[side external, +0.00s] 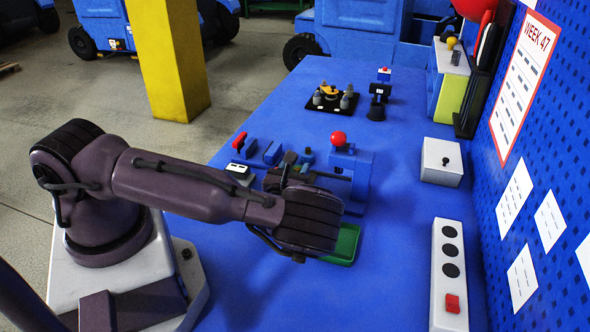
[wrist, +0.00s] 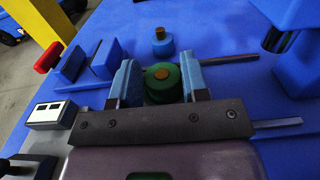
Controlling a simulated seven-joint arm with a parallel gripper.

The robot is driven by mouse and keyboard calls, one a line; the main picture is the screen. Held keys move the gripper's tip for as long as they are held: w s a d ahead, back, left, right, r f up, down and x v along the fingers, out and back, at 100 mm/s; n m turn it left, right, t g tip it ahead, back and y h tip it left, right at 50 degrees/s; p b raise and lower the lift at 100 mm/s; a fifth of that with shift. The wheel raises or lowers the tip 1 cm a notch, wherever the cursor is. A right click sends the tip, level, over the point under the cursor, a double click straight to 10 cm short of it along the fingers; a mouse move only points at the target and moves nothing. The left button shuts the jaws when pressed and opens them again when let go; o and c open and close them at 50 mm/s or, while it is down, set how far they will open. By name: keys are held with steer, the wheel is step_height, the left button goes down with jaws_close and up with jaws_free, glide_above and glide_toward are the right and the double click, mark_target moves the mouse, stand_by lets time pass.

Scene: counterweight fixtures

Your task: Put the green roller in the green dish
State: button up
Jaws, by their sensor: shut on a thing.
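The green roller (wrist: 163,84), with a brown centre on top, is between the two blue fingers of my gripper (wrist: 160,82) in the wrist view. My gripper is shut on it. The arm's wrist hides the roller in the side view, so its height above the table cannot be told. The green dish (side external: 346,244) lies on the blue table, partly hidden behind my wrist in the side view. It is shallow, and the part that shows looks empty.
A blue fixture (side external: 352,168) with a red ball knob stands just beyond my gripper. A small blue cylinder (wrist: 162,44) and blue blocks (wrist: 90,64) are close by. A white box (side external: 441,162) and white switch panel (side external: 450,270) stand right. The front table is clear.

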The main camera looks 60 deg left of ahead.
steer(key=o, duration=1)
steer(key=shift+f, duration=0.1)
steer(key=shift+o, duration=0.2)
